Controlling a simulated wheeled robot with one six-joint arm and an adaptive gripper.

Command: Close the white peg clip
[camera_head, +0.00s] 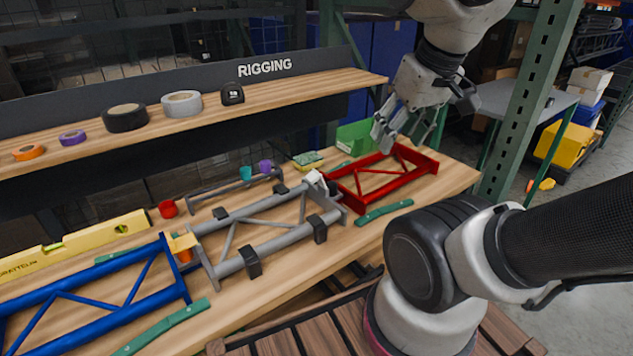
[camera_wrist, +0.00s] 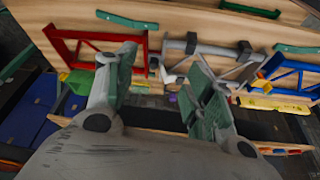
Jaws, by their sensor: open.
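The white peg clip (camera_head: 315,178) sits where the grey frame (camera_head: 238,263) meets the red frame (camera_head: 372,187) on the workbench. In the wrist view, a small white piece (camera_wrist: 153,63) between the red and grey frames looks like this clip. Whether its jaw is open is too small to tell. My gripper (camera_head: 405,138) is open and empty, raised above the red frame, to the right of the clip and apart from it. In the wrist view, its two fingers (camera_wrist: 163,62) are spread, with the clip's area showing between them.
A blue frame (camera_head: 98,305) with a yellow clip (camera_head: 182,243) lies at the left. A shelf (camera_head: 255,103) with tape rolls runs behind. A green upright (camera_head: 530,95) stands right.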

